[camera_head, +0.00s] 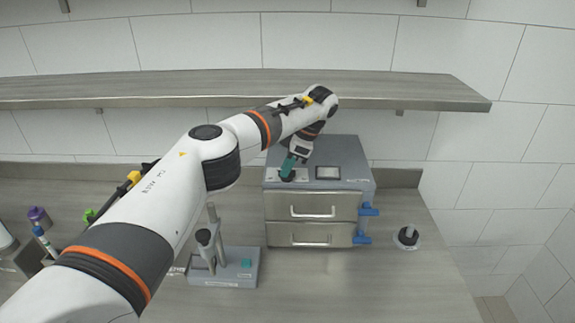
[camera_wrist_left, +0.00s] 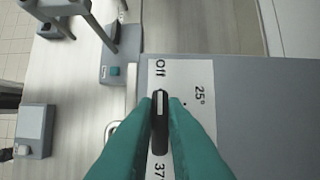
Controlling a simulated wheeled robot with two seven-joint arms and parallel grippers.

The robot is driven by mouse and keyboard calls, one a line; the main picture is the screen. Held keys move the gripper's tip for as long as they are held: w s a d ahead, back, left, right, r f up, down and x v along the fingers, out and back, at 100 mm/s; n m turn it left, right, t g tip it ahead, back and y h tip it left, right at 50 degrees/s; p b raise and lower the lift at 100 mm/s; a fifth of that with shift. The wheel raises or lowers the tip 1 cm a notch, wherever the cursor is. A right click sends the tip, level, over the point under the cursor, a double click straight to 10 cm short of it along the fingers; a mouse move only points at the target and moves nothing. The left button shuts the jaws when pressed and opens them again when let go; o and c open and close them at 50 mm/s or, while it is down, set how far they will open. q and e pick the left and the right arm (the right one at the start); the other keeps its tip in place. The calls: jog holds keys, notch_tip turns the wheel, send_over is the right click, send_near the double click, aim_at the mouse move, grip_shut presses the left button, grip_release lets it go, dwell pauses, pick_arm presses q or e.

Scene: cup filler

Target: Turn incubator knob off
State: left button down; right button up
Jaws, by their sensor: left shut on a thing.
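The incubator (camera_head: 345,153) is a grey box with two steel-fronted drawers, standing on the counter. Its knob panel (camera_wrist_left: 200,75) shows in the left wrist view with the labels Off, 25° and a partly hidden 37. The black knob (camera_wrist_left: 160,122) has a white mark on its end nearest Off, and that mark lines up with the Off label. My left gripper (camera_wrist_left: 161,104) has teal fingers and is shut on the knob, one finger on each side. In the head view the left gripper (camera_head: 289,166) reaches down to the incubator's top left. My right gripper is not in view.
A display (camera_head: 327,172) sits on the incubator's top. A shelf (camera_head: 220,88) runs behind.

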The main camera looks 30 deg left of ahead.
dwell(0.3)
pick_arm(q)
jog(key=c, duration=1.5)
grip_release()
